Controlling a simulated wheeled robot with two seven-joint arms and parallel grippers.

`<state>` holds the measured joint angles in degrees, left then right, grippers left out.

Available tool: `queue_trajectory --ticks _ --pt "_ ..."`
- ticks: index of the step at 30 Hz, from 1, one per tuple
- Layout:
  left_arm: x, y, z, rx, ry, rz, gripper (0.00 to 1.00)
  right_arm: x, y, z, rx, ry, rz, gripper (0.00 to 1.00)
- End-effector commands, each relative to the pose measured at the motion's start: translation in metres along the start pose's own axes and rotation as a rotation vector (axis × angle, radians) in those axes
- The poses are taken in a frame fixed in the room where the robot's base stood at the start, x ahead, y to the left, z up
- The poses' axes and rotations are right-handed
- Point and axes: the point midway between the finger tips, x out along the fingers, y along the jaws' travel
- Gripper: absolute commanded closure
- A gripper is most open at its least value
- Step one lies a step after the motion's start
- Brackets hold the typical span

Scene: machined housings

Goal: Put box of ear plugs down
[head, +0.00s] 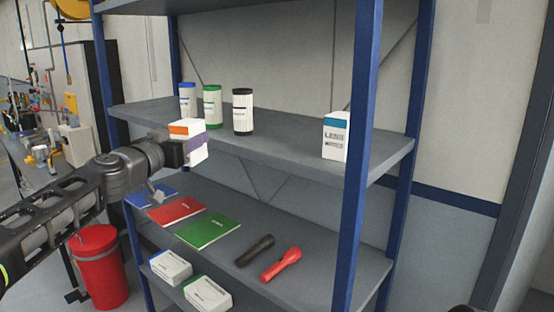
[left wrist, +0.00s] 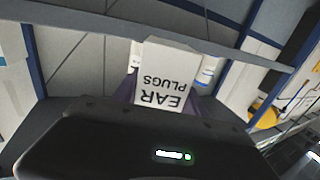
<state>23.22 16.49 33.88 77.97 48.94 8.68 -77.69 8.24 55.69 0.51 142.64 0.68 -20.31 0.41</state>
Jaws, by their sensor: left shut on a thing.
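The box of ear plugs (head: 186,130) is a white carton with an orange top band, in the left half of the head view. My left gripper (head: 196,143) is shut on it and holds it in front of the upper shelf (head: 275,133). In the left wrist view the box (left wrist: 163,75) fills the middle, with its "EAR PLUGS" lettering upside down. The left gripper's fingers (left wrist: 165,97) show at both sides of it. Whether the box touches the shelf cannot be told. My right gripper is not in view.
Blue (head: 187,98), green (head: 212,106) and black (head: 243,111) labelled canisters stand on the upper shelf, with a white-blue lens box (head: 336,135) at right. Bare shelf lies between. Below are notebooks (head: 208,231), flashlights (head: 281,263) and cartons (head: 207,294). A blue post (head: 358,160) stands in front.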

Motion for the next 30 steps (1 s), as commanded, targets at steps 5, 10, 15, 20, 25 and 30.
queue_trajectory --ticks 5,10,15,20,25,30 --pt "0.008 -0.01 0.03 -0.003 -0.007 -0.045 0.93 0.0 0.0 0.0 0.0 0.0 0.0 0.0" --pt "0.015 -0.016 0.054 -0.001 -0.002 -0.088 0.93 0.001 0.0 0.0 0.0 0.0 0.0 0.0" --pt "0.023 -0.026 0.11 0.001 -0.002 -0.165 0.93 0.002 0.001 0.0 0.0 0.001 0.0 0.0" --pt "0.024 -0.031 0.144 0.005 0.002 -0.217 0.93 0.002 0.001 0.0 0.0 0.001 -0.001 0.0" --pt "0.022 -0.034 0.186 0.004 0.0 -0.262 0.93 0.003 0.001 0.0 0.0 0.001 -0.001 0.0" --pt "0.004 -0.031 0.271 0.0 -0.009 -0.333 0.93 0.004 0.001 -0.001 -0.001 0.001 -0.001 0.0"
